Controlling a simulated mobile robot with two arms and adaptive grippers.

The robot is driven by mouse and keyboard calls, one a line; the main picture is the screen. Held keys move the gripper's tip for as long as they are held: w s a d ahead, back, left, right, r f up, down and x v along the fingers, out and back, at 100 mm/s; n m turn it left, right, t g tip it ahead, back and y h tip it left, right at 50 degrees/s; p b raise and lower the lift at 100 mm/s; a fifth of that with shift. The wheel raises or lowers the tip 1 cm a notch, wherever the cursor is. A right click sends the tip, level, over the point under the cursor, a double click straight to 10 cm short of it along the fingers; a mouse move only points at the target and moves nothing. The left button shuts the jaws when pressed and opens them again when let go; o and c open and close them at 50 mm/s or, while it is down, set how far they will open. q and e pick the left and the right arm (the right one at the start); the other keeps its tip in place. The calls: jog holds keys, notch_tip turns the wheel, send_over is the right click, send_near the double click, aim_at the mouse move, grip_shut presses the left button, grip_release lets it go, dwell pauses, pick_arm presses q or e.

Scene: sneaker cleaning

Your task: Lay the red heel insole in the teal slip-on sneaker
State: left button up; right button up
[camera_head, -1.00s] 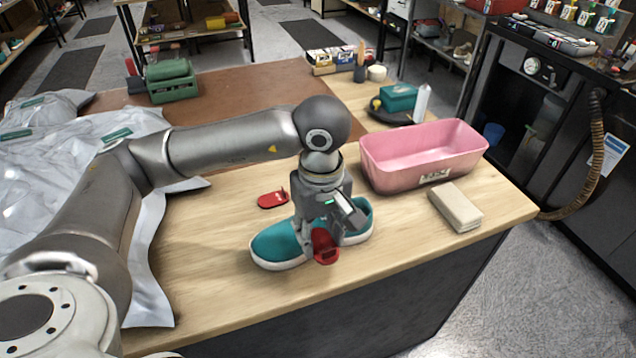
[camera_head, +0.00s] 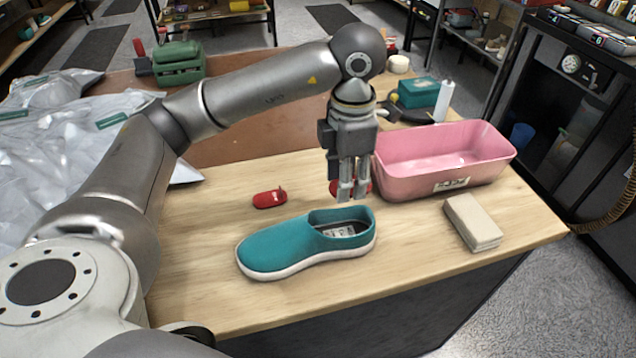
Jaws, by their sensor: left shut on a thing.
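The teal slip-on sneaker (camera_head: 290,243) lies upright on the wooden bench, toe to the left. Its opening at the right shows a dark inside with a pale printed label, and no red is visible in it. My left gripper (camera_head: 350,192) points down, above and behind the sneaker's heel end, apart from it. It is shut on the red heel insole (camera_head: 363,187), which is mostly hidden behind the fingers. A second red piece (camera_head: 268,199) with white marking lies on the bench behind the sneaker's toe. My right gripper is not in view.
A pink bin (camera_head: 440,180) stands just right of my left gripper. A beige block (camera_head: 473,222) lies in front of it. Crumpled silvery bags (camera_head: 70,160) cover the left side. The bench between the sneaker and the beige block is clear.

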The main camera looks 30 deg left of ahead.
pick_arm(q)
jog(key=w+a+f+p, duration=0.2)
jog(key=w+a+f, duration=0.1)
jog(key=a, duration=0.3)
jog(key=p, duration=0.1)
send_over(313, 191)
jog(key=d, duration=0.1)
jog(key=f, duration=0.4)
jog(key=shift+s+f, duration=0.3)
jog(key=shift+f, duration=0.1)
jog(key=shift+w+a+f, duration=0.15)
jog(key=shift+a+f, duration=0.15)
jog(key=shift+f, duration=0.2)
jog(key=f+p, duration=0.2)
jog(key=f, duration=0.1)
jog(key=shift+w+a, duration=0.1)
jog(key=shift+a, duration=0.1)
jog(key=shift+f, duration=0.3)
